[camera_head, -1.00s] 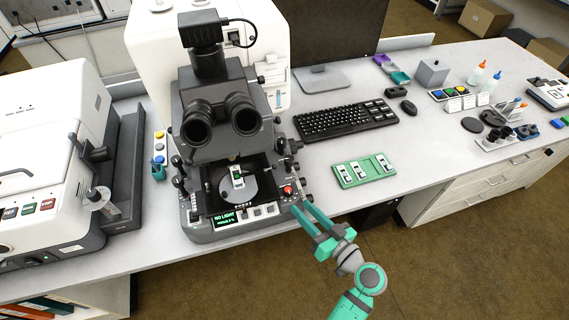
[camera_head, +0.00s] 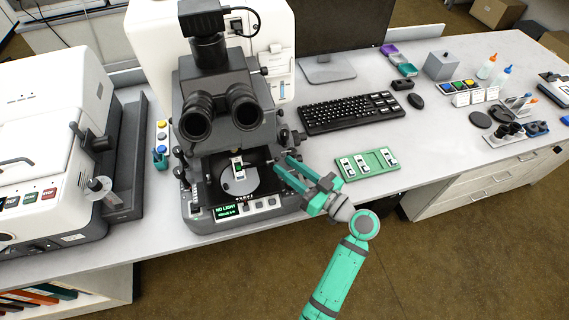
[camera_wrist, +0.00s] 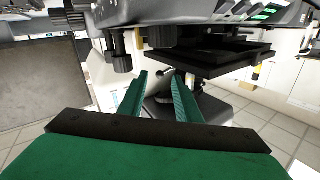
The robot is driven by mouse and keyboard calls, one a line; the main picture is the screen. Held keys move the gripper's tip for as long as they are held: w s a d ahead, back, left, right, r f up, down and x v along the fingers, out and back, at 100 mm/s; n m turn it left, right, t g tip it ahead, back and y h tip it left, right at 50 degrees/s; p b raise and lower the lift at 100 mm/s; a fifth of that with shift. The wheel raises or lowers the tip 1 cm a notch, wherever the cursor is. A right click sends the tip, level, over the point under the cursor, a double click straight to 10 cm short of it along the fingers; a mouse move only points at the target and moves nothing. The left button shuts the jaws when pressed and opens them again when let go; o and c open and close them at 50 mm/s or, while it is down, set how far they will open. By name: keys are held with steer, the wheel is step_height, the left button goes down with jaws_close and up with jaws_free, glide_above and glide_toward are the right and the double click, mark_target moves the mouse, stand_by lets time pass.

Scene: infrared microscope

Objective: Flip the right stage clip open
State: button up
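The dark microscope (camera_head: 222,85) stands on the bench, with twin eyepieces above its stage. A white slide with a green patch (camera_head: 238,168) lies on the round grey stage plate (camera_head: 243,184). The right stage clip is too small to make out. My gripper (camera_head: 283,163) is open and empty at the right side of the microscope, its green fingers apart and pointing toward the stage. In the wrist view the spread fingers (camera_wrist: 160,76) show nothing between them in their grip; the dark stage underside (camera_wrist: 215,60) and black knobs lie close beyond. Contact cannot be told.
A green slide tray (camera_head: 367,163) lies right of my gripper, with the keyboard (camera_head: 349,112) behind it. A white machine (camera_head: 50,150) stands left of the microscope. The front panel display (camera_head: 226,210) reads NO LIGHT. Clear bench lies right of the tray.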

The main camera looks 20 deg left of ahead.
steer(key=shift+x, duration=1)
